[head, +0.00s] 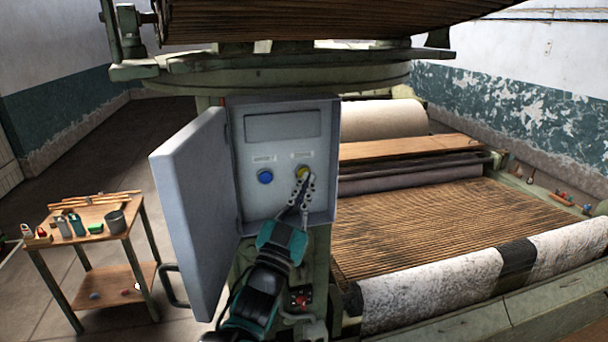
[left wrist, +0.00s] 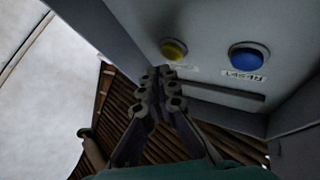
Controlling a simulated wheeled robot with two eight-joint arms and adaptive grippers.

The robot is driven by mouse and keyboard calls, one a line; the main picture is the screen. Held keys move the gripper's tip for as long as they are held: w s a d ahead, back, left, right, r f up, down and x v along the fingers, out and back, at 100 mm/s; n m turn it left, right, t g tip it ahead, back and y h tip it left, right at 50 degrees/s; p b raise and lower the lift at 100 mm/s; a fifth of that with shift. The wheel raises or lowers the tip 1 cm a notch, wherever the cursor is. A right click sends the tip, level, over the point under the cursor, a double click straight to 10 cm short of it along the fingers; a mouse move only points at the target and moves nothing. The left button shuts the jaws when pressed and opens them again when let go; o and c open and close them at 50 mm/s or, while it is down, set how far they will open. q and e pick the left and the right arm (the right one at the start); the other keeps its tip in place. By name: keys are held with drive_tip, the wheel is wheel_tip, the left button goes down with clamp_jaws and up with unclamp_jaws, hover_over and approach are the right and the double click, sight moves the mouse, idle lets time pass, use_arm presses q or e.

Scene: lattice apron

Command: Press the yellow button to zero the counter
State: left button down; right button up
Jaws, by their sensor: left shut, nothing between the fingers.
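The yellow button (head: 302,171) is on the right of the panel inside an open grey control box (head: 268,203). My left gripper (head: 303,180) is shut and empty, with its fingertips right at the yellow button's lower edge in the head view. In the left wrist view the yellow button (left wrist: 173,50) shows just beyond the fingertips (left wrist: 160,74); I cannot tell whether they touch it. A blue button (head: 265,177) sits left of the yellow one, and it also shows in the left wrist view (left wrist: 247,57). A blank display window (head: 282,125) is above. My right gripper is not in view.
The box door (head: 190,200) stands open to the left. A wooden side table (head: 92,232) with bottles and small tools is at far left. The large machine's slatted bed (head: 440,225) and fabric roll (head: 430,290) fill the right side.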

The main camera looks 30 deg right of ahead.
use_arm(q)
drive_tip(key=shift+w, duration=0.1)
drive_tip(key=shift+w+d, duration=0.1)
drive_tip(key=shift+w, duration=0.25)
drive_tip(key=shift+w+d, duration=0.1)
drive_tip(key=shift+w, duration=0.4)
idle(1.0)
drive_tip(key=shift+s, duration=0.95)
drive_tip(key=s, duration=0.1)
drive_tip(key=s+a, duration=0.1)
drive_tip(key=s, duration=0.3)
drive_tip(key=shift+a, duration=0.25)
drive_tip(key=shift+w, duration=0.1)
idle(0.6)
